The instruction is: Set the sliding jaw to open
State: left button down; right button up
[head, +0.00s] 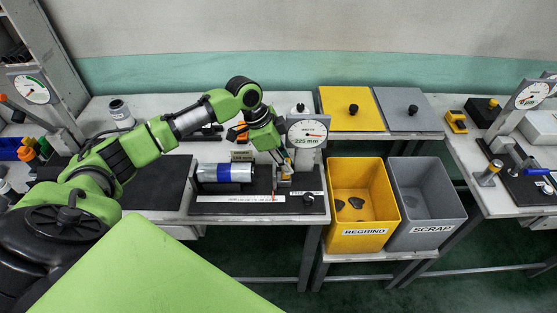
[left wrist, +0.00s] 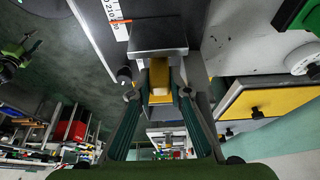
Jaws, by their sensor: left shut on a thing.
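The sliding jaw (head: 283,183) is a grey block on the dark bed of the winder fixture, right of a silver roll with a blue band (head: 228,172). My left gripper (head: 284,163) reaches down onto the jaw from above and is shut on its yellow part. In the left wrist view the yellow part (left wrist: 160,78) sits between my fingertips, with the grey block (left wrist: 158,36) just beyond. A white scale strip (head: 240,199) runs along the fixture's front, with a red pointer near its right end. My right gripper is not in view.
A round dial (head: 307,132) reading 225 mm stands close behind my left gripper. A black knob (head: 308,199) is at the fixture's right front. Yellow (head: 362,205) and grey (head: 428,200) bins stand to the right, with yellow and grey lids on the bench behind them.

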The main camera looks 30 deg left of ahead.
pick_arm(q)
jog(key=c, duration=1.9)
grip_release()
jog(key=shift+s+a, duration=0.15)
jog(key=shift+a, duration=0.05)
jog(key=shift+r, duration=0.1)
jog(key=v, duration=1.2)
jog(key=shift+s, duration=0.1)
